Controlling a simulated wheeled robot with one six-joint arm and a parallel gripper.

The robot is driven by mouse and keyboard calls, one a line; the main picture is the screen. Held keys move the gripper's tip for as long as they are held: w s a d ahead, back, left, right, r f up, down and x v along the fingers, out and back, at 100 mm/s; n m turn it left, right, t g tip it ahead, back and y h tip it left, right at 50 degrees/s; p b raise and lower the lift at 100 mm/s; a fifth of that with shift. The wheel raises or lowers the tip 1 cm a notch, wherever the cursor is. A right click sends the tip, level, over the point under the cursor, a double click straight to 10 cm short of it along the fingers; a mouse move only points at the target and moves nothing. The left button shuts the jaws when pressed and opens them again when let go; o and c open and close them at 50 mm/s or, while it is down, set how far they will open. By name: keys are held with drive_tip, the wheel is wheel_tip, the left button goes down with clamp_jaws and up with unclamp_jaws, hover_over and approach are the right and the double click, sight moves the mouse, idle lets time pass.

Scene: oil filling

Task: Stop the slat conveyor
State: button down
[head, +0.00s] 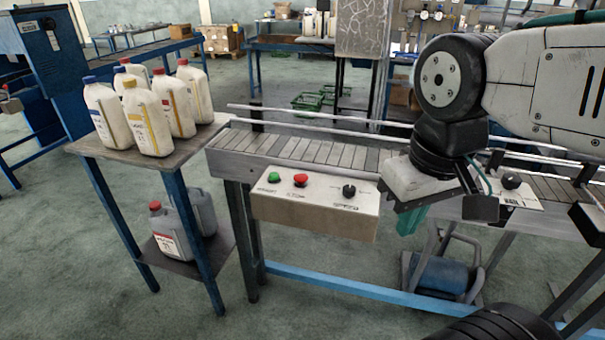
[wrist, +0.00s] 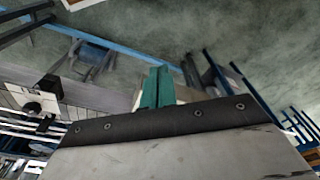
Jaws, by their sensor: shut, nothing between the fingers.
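The slat conveyor (head: 328,151) runs across the head view, with grey slats between metal rails. A pale control box (head: 318,218) is on its front side. The box has a green button (head: 274,177) at left, a red button (head: 300,180) in the middle and a black knob (head: 349,191) at right. My gripper (head: 411,221) hangs just right of the box in the head view, apart from the red button. Its green fingers point down and show together, shut and empty, in the wrist view (wrist: 158,86). The buttons cannot be made out in the wrist view.
A second black knob (head: 511,180) sits on a plate on the conveyor, right of my arm. A side table (head: 160,154) at left holds several white bottles (head: 141,117), with grey jugs (head: 172,235) on its lower shelf. A blue motor (head: 443,275) is under the conveyor. The front floor is clear.

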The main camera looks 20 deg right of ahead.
drive_tip(key=w+a+m+y, duration=0.3)
drive_tip(key=w+a+m, duration=0.1)
drive_tip(key=w, duration=0.5)
drive_tip(key=m+t+y, duration=0.2)
drive_tip(key=m+t, duration=0.4)
drive_tip(key=m, duration=1)
hover_over(305, 178)
wheel_tip(305, 178, down, 4)
drive_tip(key=shift+f, duration=0.2)
drive_tip(key=shift+f, duration=4.4)
drive_tip(key=shift+f, duration=0.15)
drive_tip(key=shift+f, duration=0.25)
